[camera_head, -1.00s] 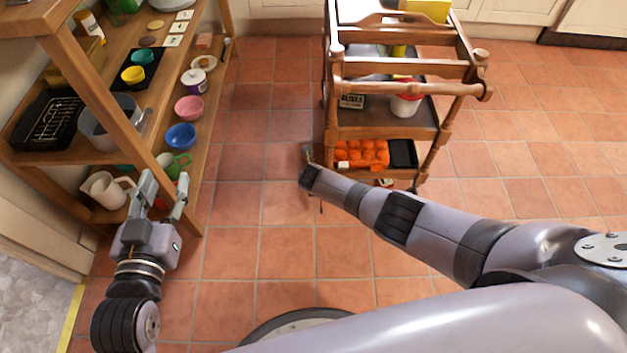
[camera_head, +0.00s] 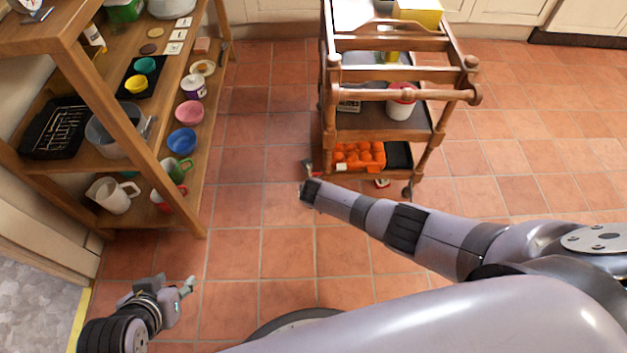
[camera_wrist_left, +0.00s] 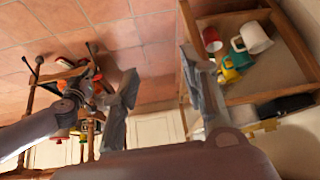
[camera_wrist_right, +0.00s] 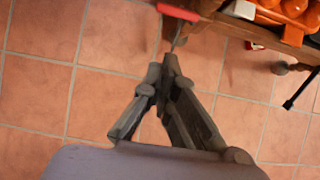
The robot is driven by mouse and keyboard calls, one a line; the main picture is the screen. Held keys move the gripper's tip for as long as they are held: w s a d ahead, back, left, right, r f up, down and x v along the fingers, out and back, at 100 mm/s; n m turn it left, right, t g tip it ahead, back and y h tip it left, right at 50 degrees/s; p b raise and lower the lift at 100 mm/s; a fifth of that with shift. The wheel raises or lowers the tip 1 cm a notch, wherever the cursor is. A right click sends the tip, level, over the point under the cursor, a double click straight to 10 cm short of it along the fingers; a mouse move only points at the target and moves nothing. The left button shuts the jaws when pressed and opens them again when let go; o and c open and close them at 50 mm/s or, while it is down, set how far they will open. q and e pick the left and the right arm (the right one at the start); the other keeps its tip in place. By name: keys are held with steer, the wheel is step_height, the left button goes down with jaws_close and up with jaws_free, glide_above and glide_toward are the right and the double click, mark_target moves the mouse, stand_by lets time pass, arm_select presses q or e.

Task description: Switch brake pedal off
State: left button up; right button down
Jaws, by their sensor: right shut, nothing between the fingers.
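The wooden trolley (camera_head: 343,130) stands on the tiled floor in the head view. A red bar (camera_wrist_right: 178,12), which looks like its brake pedal, shows at the top of the right wrist view. My right gripper (camera_wrist_right: 170,64) is shut and empty, with its fingertips just below that bar in the picture. I cannot tell whether they touch. In the head view the right gripper (camera_head: 309,169) is small, at the trolley's lower left corner, and the pedal is barely visible there. My left gripper (camera_head: 190,284) is empty at lower left, over the floor; its fingers are apart in its wrist view (camera_wrist_left: 160,75).
A wooden shelf (camera_head: 193,215) with cups, bowls and a pitcher stands at the left. The trolley's lower shelf holds an orange tray (camera_head: 358,157). A small red and white item (camera_head: 382,183) is below the trolley's front edge. The floor between shelf and trolley is clear.

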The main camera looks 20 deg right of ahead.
arm_select(q)
steer(key=s+a+g+p, duration=0.2)
steer(key=s+g+p, duration=0.1)
steer(key=s+p, duration=0.15)
step_height(320, 180, down, 6)
steer(key=shift+w+d+y, duration=0.3)
steer(key=shift+d, duration=0.05)
arm_select(e)
step_height(320, 180, up, 6)
steer(key=s, duration=0.1)
steer(key=shift+r, duration=0.15)
arm_select(q)
steer(key=shift+f, duration=0.1)
arm_select(e)
steer(key=shift+s+a, duration=0.1)
steer(key=shift+a, duration=0.05)
